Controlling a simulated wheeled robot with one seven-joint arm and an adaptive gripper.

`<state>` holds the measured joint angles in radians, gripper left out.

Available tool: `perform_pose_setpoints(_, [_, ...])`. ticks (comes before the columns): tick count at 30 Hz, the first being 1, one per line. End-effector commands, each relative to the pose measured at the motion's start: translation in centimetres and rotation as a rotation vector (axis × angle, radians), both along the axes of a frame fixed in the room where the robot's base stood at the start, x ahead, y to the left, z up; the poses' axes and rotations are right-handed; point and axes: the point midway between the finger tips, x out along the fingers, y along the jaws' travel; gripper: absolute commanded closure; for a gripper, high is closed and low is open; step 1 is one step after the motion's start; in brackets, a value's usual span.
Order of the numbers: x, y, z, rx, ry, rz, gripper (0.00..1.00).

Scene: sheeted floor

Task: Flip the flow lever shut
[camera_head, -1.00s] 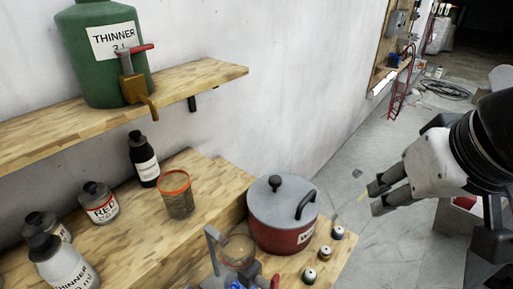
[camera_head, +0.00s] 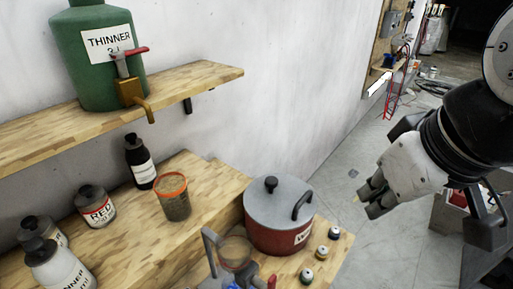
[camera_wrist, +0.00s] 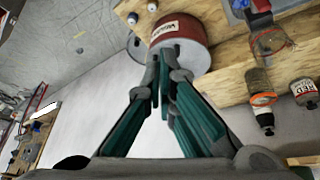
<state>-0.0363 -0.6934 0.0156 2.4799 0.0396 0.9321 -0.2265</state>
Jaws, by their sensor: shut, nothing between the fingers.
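A green thinner jug (camera_head: 75,75) stands on the upper wooden shelf at the left in the head view. Its brass tap (camera_head: 131,93) has a red-handled lever (camera_head: 130,52) on top, with the handle lying roughly across the spout's line. An orange-rimmed cup (camera_head: 174,200) stands on the lower bench below the spout; it also shows in the wrist view (camera_wrist: 261,82). My gripper (camera_head: 369,203) is in the air at the right, well away from the tap. Its fingers (camera_wrist: 160,75) are together and empty. The tap is not clearly visible in the wrist view.
A red pot with a grey lid (camera_head: 277,220) stands on the bench, with several small paint pots (camera_head: 320,253) beside it. A metal stand with a glass bowl (camera_head: 235,253) is in front. Bottles (camera_head: 97,207) crowd the left.

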Motion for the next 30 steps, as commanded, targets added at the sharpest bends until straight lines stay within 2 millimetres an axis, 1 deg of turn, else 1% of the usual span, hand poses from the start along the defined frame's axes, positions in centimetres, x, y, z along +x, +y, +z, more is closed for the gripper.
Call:
perform_pose_setpoints(1, [0.0, 0.8, -0.2, -0.022, 0.025, 0.09, 1.0])
perform_pose_setpoints(8, [-0.5, 4.6, -1.1, -0.114, 0.119, 0.566, 1.0])
perform_pose_setpoints(15, [-1.6, 8.5, -2.0, -0.161, 0.177, 1.079, 1.0])
perform_pose_setpoints(24, [-3.8, 13.4, -2.8, -0.145, 0.176, 1.718, 1.0])
perform_pose_setpoints(27, [-4.6, 14.6, -3.0, -0.126, 0.156, 1.896, 1.0])
perform_pose_setpoints(30, [-5.2, 15.6, -3.2, -0.106, 0.135, 2.032, 1.0])
